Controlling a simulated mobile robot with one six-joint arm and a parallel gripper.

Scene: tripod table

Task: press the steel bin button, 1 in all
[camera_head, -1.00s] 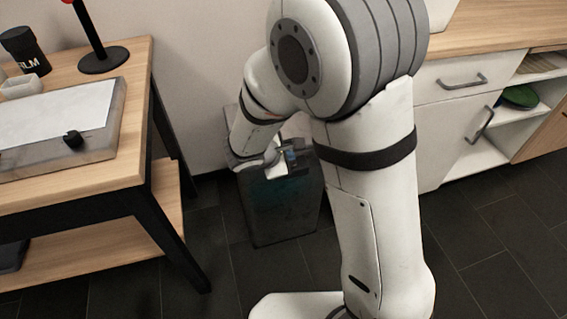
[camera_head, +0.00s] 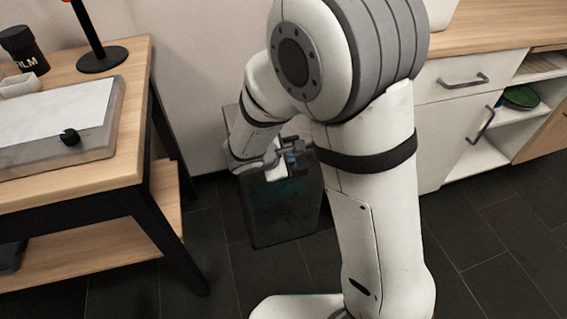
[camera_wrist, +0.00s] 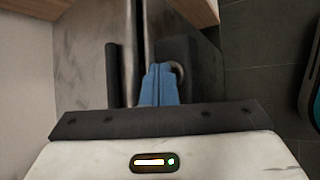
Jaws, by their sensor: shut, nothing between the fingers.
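The steel bin (camera_head: 285,215) is a dark, boxy container standing on the floor between the wooden table and the white cabinet. Its worn grey metal top (camera_wrist: 85,50) fills much of the wrist view. A round steel button (camera_wrist: 180,70) sits on a dark plate there, partly hidden behind my fingertips. My gripper (camera_wrist: 160,70) has blue fingers held together with nothing between them. The fingertips overlap the left side of the button in the picture; I cannot tell whether they touch it. In the head view my gripper (camera_head: 291,160) is over the bin's top, partly hidden by my arm.
A wooden table (camera_head: 135,120) with black legs stands at left, bearing a light box (camera_head: 95,140), a black film canister (camera_head: 22,50) and a stand (camera_head: 102,60). A white cabinet (camera_head: 450,130) is at right. Dark tiled floor (camera_head: 500,240) is open in front.

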